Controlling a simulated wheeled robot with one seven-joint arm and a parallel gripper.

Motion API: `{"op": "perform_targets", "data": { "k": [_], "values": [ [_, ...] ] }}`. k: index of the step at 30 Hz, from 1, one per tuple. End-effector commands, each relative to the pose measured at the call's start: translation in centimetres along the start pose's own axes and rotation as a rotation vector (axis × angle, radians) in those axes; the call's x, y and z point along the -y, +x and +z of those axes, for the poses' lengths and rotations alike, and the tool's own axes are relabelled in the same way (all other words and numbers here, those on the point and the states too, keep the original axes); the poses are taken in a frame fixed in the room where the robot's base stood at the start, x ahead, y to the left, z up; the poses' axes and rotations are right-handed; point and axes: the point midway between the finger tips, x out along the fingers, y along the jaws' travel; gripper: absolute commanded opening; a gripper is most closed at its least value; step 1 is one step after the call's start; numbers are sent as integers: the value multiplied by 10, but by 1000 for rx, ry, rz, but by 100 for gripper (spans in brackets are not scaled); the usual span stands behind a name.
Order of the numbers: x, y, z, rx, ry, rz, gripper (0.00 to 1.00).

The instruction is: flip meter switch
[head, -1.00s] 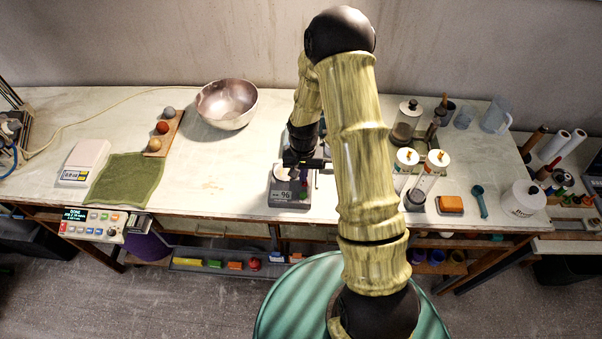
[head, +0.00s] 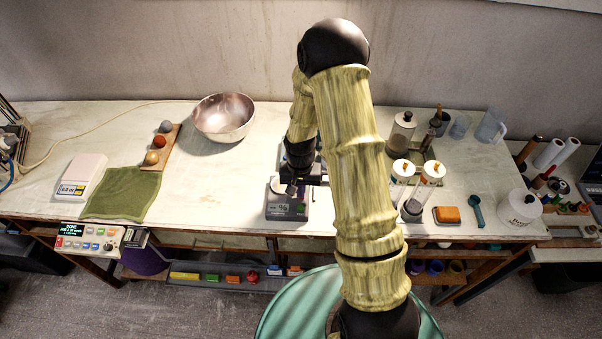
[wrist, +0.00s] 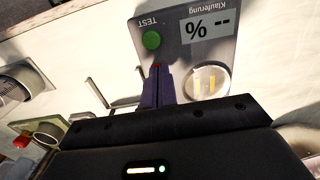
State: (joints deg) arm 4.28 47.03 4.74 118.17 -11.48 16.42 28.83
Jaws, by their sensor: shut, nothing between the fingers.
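The meter (head: 287,212) is a small grey box at the front edge of the bench, with a "-- %" display. My gripper (head: 293,190) is over the meter, pointing down. Its purple fingers (wrist: 157,70) are shut together and empty, with their tips over the panel near the green button. Contact with the panel cannot be told.
A metal bowl (head: 223,118) stands behind to the left, with a wooden board of balls (head: 163,145), a green cloth (head: 124,193) and a scale (head: 82,176) beyond it. Capped cylinders (head: 424,188) and an orange block (head: 447,214) stand to the right. The bench left of the meter is clear.

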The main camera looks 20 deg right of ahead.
Motion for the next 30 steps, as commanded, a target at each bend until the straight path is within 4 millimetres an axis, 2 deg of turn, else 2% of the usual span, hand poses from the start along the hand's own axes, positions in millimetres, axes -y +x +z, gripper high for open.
{"op": "perform_targets", "data": {
  "k": [9, 14, 27, 30],
  "values": [
    [-2, -39, -4, -2, 4, -1, 0],
    [-2, -52, -8, -5, 3, -2, 0],
    [-2, -121, -18, -5, 3, -2, 0],
    [-2, -130, -19, -2, 3, -1, 0]
  ]
}}
